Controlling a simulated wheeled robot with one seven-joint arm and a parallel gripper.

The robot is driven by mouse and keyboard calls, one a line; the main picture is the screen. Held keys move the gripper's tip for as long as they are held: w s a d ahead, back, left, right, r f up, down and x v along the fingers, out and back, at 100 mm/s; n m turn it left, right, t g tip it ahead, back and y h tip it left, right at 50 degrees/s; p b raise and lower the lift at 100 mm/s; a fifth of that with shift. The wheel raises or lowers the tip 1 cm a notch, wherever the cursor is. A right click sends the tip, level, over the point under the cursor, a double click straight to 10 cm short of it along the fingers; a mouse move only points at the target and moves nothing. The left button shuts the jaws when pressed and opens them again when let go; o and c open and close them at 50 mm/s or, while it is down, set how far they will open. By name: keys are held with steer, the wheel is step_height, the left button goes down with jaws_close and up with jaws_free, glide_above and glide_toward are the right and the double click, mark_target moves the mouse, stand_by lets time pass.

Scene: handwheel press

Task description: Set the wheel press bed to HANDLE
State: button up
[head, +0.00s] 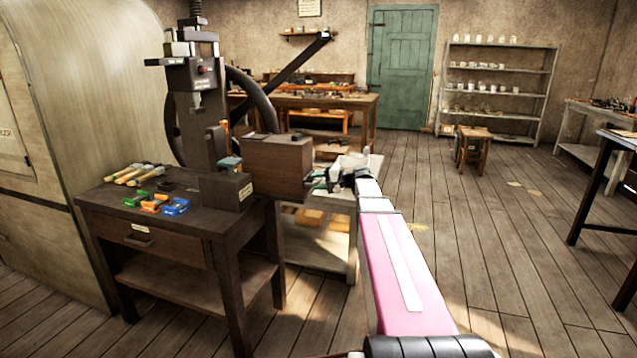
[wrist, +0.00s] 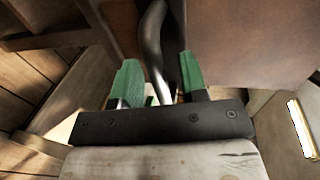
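The press (head: 196,95) is a dark column on a wooden stand, with a large dark handwheel (head: 262,100) behind it. A brown box-shaped part (head: 277,165) sticks out to its right. My gripper (head: 322,181) is beside the right end of this part. In the wrist view my gripper (wrist: 162,82) has its two green fingers apart. A curved silver metal bar (wrist: 153,50) runs between them, with a dark gap to the right finger. I cannot tell whether the left finger touches it. A pale label (head: 246,191) on the press base is too small to read.
The stand's top (head: 105,199) holds wooden-handled tools (head: 133,174) and small coloured blocks (head: 160,203). A low shelf table (head: 335,239) stands close under my gripper. A curved pale cabinet (head: 85,110) is at the left.

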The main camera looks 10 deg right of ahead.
jaws_close()
steer(key=x, duration=0.4)
steer(key=r+x, duration=0.1)
steer(key=x, duration=0.2)
steer(key=r+x, duration=0.1)
steer(key=x, duration=0.3)
steer(key=shift+w+a, duration=0.35)
steer(key=shift+a, duration=0.15)
jaws_free()
steer(key=shift+r, duration=0.1)
steer(key=v, duration=1.1)
